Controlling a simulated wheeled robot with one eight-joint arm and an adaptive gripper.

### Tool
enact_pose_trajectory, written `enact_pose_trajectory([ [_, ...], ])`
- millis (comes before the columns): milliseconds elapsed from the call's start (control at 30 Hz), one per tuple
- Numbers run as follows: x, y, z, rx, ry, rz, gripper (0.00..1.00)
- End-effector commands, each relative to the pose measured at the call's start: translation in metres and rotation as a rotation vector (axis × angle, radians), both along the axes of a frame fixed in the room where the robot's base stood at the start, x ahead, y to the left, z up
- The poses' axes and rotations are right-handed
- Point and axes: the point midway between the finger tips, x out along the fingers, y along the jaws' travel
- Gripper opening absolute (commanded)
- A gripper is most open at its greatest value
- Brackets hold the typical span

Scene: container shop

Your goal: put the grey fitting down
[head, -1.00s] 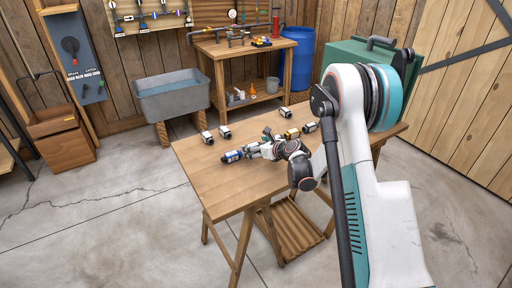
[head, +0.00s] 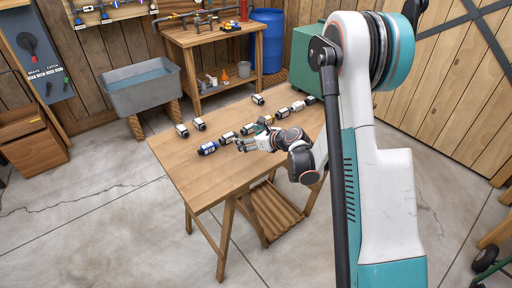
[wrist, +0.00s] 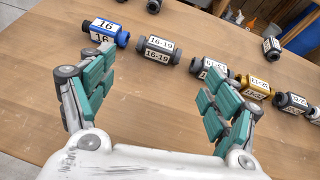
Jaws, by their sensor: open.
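A grey fitting with a white label reading 16-19 (wrist: 158,50) lies on the wooden table just right of the blue fitting, and it also shows in the head view (head: 227,138). Another grey fitting (wrist: 211,68) lies further right, partly behind my right finger. My gripper (wrist: 165,82) is open and empty, above the table on the near side of the row. The 16-19 fitting lies beyond the gap between its fingers, apart from them. In the head view my gripper (head: 244,143) is low over the table.
The blue fitting (wrist: 106,31) marked 16, a gold fitting (wrist: 254,86) and a dark fitting (wrist: 292,102) share the row. Loose fittings (head: 182,130) lie behind it. The table's near left part (head: 205,185) is clear. A green case (head: 306,55) stands at the back right.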

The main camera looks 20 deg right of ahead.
Motion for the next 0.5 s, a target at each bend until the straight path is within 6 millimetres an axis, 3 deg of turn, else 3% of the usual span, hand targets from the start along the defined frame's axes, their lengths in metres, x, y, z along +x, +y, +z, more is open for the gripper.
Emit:
enact_pose_trajectory([
  [267,-0.031,0.023,0.063,-0.362,-0.067,0.199,0.81],
  [500,-0.079,0.041,0.117,-0.740,-0.139,0.437,0.81],
])
